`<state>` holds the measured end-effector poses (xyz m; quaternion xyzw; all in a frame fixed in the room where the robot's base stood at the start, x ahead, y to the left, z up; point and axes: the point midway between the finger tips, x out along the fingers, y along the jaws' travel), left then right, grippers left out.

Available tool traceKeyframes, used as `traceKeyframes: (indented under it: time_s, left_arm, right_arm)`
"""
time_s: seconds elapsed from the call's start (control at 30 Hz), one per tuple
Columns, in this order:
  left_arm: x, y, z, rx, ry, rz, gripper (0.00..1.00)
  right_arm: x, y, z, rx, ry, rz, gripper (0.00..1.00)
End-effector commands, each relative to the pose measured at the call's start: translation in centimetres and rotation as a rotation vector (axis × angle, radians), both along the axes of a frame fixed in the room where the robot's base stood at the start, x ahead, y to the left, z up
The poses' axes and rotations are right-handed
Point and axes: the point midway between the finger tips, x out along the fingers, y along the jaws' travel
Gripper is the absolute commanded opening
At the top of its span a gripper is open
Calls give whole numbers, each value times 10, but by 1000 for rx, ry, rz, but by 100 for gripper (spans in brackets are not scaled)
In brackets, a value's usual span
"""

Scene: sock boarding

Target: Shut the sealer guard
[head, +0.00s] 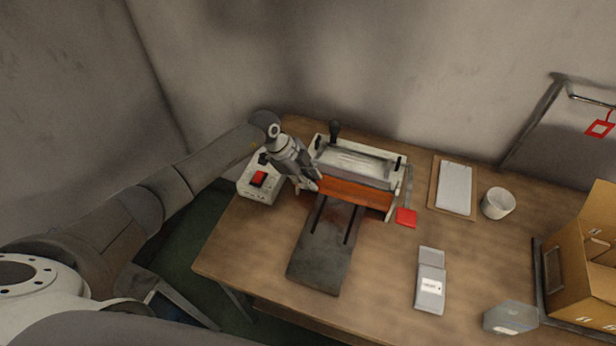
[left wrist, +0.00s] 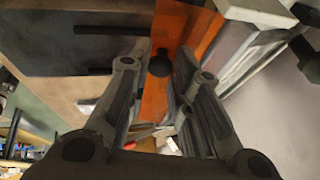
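The sealer (head: 352,160) is a pale machine with a black knob on top, at the back of the table. Its orange guard (head: 360,194) hangs along the front edge, above a dark grey slotted plate (head: 326,245). My left gripper (head: 314,184) is at the guard's left end. In the left wrist view the gripper (left wrist: 158,76) has its fingers apart, with the orange guard (left wrist: 170,30) beyond and a dark round knob (left wrist: 160,64) showing between them. Whether the fingers touch the knob I cannot tell. My right gripper is out of view.
A white control box (head: 262,186) with a red switch stands left of the sealer, close to my left arm. A red tag (head: 405,217), clipboard (head: 454,188), white cup (head: 498,203), grey packet (head: 430,282) and cardboard box (head: 590,265) lie to the right.

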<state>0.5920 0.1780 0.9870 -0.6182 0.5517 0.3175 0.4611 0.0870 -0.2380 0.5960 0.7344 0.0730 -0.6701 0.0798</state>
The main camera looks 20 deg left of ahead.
Motion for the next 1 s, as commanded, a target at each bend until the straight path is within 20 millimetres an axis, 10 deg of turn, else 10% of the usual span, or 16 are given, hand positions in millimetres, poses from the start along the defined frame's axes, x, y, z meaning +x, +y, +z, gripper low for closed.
traceKeyframes:
  time_s: [1.0]
  left_arm:
    - [-12, 0, -33, -18, -468, 3, 0]
  right_arm:
    - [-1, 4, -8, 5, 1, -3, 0]
